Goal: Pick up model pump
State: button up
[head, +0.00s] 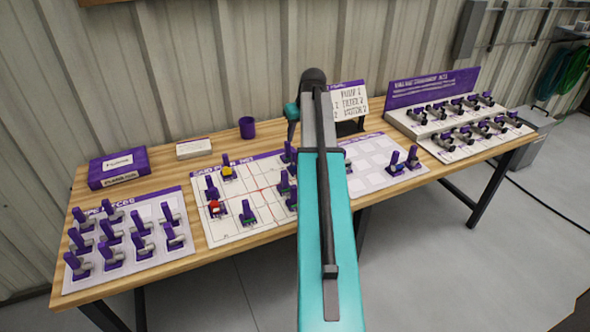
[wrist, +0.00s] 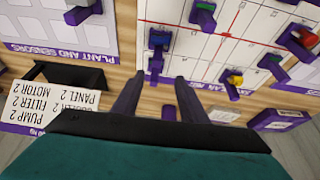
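My gripper (wrist: 158,88) is open and empty in the wrist view, its two dark fingers apart above the table. In the head view my arm hides the gripper. Just beyond the fingertips a small purple model with a blue part (wrist: 159,42) stands at the edge of the gridded board (wrist: 180,70). A green-topped model (wrist: 204,15), a yellow-topped one (wrist: 235,80) and a red-topped one (wrist: 300,38) are also there. In the head view the yellow-topped (head: 227,172) and red-topped (head: 214,207) models stand on the middle board. I cannot tell which model is the pump.
A parts board (head: 150,262) is at left and a plant and sensors board (head: 372,182) right of my arm. Behind are a purple box (head: 119,167), a cup (head: 247,128) and a list stand (head: 350,104). A stepped valve rack (head: 408,124) fills the right end.

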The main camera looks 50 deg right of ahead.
aim_at(295, 151)
jog(key=shift+s+d, duration=0.2)
jog(key=shift+d, duration=0.05)
jog(key=shift+p+x, duration=0.95)
jog(key=shift+x, duration=3.35)
jog(key=shift+d+f, duration=0.1)
jog(key=shift+p+x, duration=0.65)
jog(key=shift+x, duration=0.15)
jog(key=shift+p+x, duration=0.55)
jog(key=shift+x, duration=1.15)
jog(key=shift+w, duration=0.1)
grip_shut()
